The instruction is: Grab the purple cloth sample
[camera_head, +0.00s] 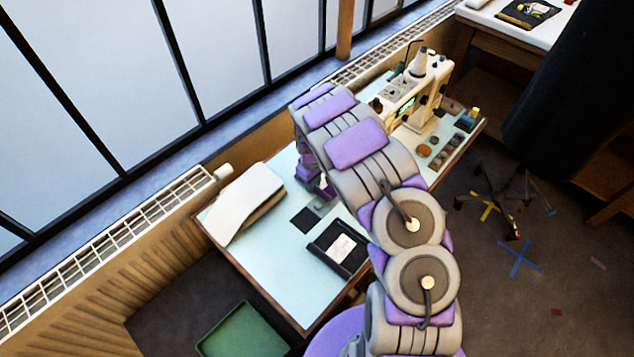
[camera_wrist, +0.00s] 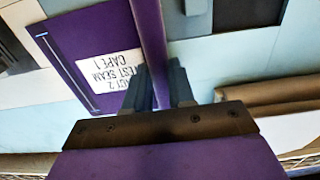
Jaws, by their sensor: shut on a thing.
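The purple cloth sample (camera_wrist: 75,45) shows in the wrist view with a white label that reads upside down, including "TEST SEAM" and "CAPE 1". A raised purple strip (camera_wrist: 150,45) stands between the two dark fingers of my gripper (camera_wrist: 158,85), and the fingers are shut on it. The strip appears to be part of the sample, though the join is partly hidden by the fingers. In the head view my gripper (camera_head: 322,190) is low over the pale table (camera_head: 290,275), and my arm hides part of the area around it.
A black tray (camera_head: 322,244) with a white card and a dark square (camera_head: 304,220) lie near my gripper. Folded pale cloth (camera_head: 245,198) is at the left. A sewing machine (camera_head: 415,90) stands at the back. A green bin (camera_head: 243,335) is below the table's front edge.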

